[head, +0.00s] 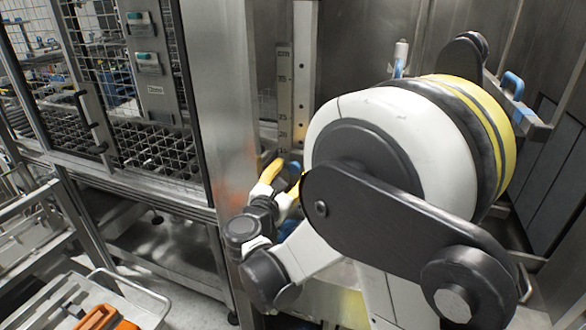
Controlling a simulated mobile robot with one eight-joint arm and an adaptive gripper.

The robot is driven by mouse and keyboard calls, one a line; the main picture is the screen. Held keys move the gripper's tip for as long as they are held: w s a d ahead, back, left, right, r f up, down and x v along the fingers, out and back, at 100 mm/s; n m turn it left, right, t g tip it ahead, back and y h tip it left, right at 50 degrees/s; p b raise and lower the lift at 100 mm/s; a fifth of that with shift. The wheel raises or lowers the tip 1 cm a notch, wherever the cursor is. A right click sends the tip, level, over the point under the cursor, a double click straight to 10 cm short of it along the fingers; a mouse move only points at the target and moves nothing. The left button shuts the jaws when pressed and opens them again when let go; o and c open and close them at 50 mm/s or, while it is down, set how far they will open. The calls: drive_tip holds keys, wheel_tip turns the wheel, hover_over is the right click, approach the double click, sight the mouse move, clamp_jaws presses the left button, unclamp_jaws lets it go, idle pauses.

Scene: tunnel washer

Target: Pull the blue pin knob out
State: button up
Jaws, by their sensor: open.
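My gripper (284,176) is at the end of my arm, low in front of the upright metal plate. It is open, with yellow and dark parts showing at its end. The plate (285,85) has a marked scale and a row of holes beside it. I cannot clearly make out the blue pin knob. A small blue patch (290,227) shows below the gripper, partly covered by my arm, and I cannot tell if it is the knob. Whether the gripper touches anything is hidden.
A broad steel post (212,80) stands just left of the plate. Left of it is a mesh-fronted cabinet (100,60) with a door handle. A blue handle (513,85) is at the right. A tray with orange items (103,318) is at the lower left.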

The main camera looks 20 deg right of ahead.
drive_tip(key=shift+x, duration=1)
clamp_jaws()
drive_tip(key=shift+b+v, duration=0.4)
drive_tip(key=shift+v, duration=0.75)
unclamp_jaws()
drive_tip(key=v, duration=1.2)
